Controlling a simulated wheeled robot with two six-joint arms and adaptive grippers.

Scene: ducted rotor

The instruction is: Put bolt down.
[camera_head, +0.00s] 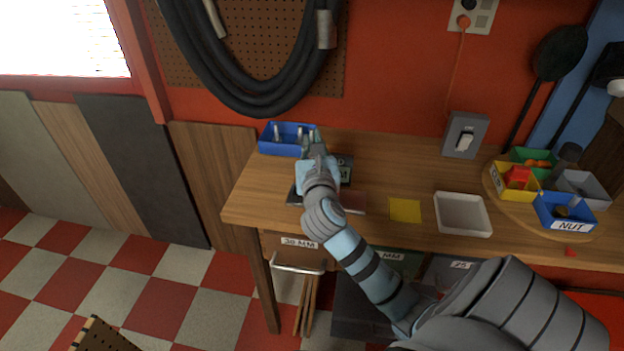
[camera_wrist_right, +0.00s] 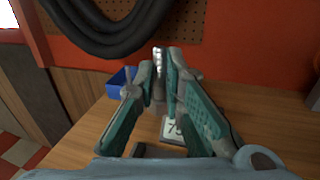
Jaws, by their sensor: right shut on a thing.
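My right gripper (camera_head: 312,142) reaches over the workbench next to the blue bin (camera_head: 268,146) at the back left. In the right wrist view, its green fingers (camera_wrist_right: 160,88) are shut on a silvery bolt (camera_wrist_right: 158,62), which sticks up between the fingertips. Several grey bolts (camera_head: 277,132) stand upright in the blue bin. The blue bin also shows in the wrist view (camera_wrist_right: 113,84), left of the fingers. The held bolt's lower end is hidden by the fingers. My left gripper is not in view.
Dark plates with white labels (camera_wrist_right: 172,128) lie under the gripper. A yellow square (camera_head: 405,210), a white tray (camera_head: 462,232) and a round board with coloured bins (camera_head: 499,196) are to the right. The bench's back middle (camera_head: 395,160) is clear. A black hose hangs behind.

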